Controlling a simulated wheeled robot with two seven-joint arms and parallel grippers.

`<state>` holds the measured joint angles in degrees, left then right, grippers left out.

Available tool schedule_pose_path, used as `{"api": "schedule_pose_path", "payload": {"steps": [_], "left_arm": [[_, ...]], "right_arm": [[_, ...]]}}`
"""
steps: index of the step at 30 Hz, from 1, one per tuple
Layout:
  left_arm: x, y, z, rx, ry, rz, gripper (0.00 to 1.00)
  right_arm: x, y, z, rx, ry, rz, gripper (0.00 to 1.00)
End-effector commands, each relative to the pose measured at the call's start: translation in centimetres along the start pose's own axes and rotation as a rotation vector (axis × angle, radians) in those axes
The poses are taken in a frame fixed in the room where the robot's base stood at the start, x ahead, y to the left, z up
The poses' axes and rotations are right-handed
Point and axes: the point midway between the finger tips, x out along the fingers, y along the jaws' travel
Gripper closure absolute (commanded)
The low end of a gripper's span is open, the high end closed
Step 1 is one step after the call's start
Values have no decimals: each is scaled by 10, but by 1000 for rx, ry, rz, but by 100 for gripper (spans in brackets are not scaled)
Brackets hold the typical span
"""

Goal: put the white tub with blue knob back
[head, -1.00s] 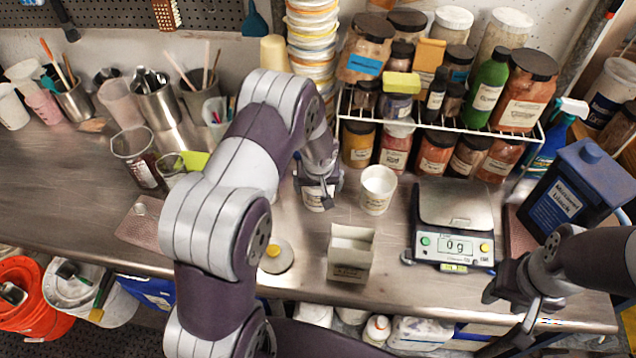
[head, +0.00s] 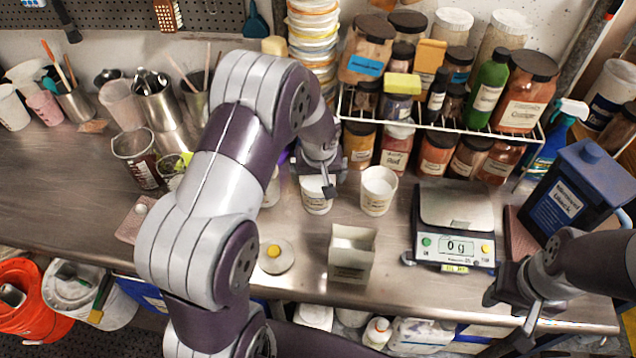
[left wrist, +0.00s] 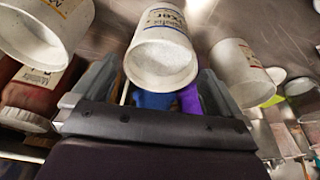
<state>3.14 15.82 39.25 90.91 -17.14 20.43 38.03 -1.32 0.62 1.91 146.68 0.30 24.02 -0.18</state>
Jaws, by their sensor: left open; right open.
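A white tub (head: 316,196) stands on the steel counter under my left gripper (head: 325,188), and it also shows in the left wrist view (left wrist: 163,50). It is open-topped with pale contents, and no lid shows on it. My left gripper is open, with its fingers near the tub's rim; in the left wrist view the tub shows between and beyond the fingers. A blue patch (left wrist: 153,100) and a purple patch show past the rim; I cannot tell whether either is a knob. My right gripper (head: 510,318) is open and empty at the front right.
Another white tub (head: 378,190) stands just right, and one is partly hidden behind my left arm. A lid with a yellow knob (head: 275,255) lies in front. A white box (head: 351,254), scale (head: 455,225) and dark-blue container (head: 567,198) stand to the right.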

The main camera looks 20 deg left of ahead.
Motion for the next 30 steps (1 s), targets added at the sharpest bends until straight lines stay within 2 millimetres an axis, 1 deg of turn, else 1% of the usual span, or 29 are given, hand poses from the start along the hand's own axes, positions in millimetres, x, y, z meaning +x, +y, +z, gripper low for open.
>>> {"api": "schedule_pose_path", "payload": {"steps": [3, 6, 8, 10, 11, 14, 15, 16, 18, 21, 24, 30], "left_arm": [[-21, 0, 0, 0, 2, 1, 0], [-36, 0, -1, 0, 3, 1, 0], [-42, 0, 0, 1, 2, 0, 0], [-50, 0, 4, 11, -4, 2, 0], [-55, -1, 9, 28, -11, 5, 0], [-81, -6, 45, 143, -51, 25, 0], [-92, -10, 64, 203, -70, 36, 0], [-99, -13, 79, 245, -83, 45, 0], [-112, -21, 111, 330, -109, 64, 0], [-124, -31, 145, 420, -136, 84, 0], [-128, -36, 160, 461, -148, 94, 0], [-128, -36, 162, 465, -151, 94, 0]], "right_arm": [[3, 0, 0, 0, 0, 0, 57], [5, 0, 0, 0, 0, 0, 57], [5, 0, 0, 0, 0, 0, 57], [5, 0, 1, 0, 0, 0, 57], [5, 0, 1, 0, 0, 0, 57], [5, 0, 0, 0, 0, 0, 57], [5, 0, 0, 0, 0, 0, 57], [5, 0, 0, 0, 0, 0, 57], [5, 0, 0, 0, 0, 0, 57], [5, 0, 1, 0, 0, 0, 57], [5, 0, 1, 0, 0, 0, 57], [5, 0, 0, 0, 0, 0, 57]]}}
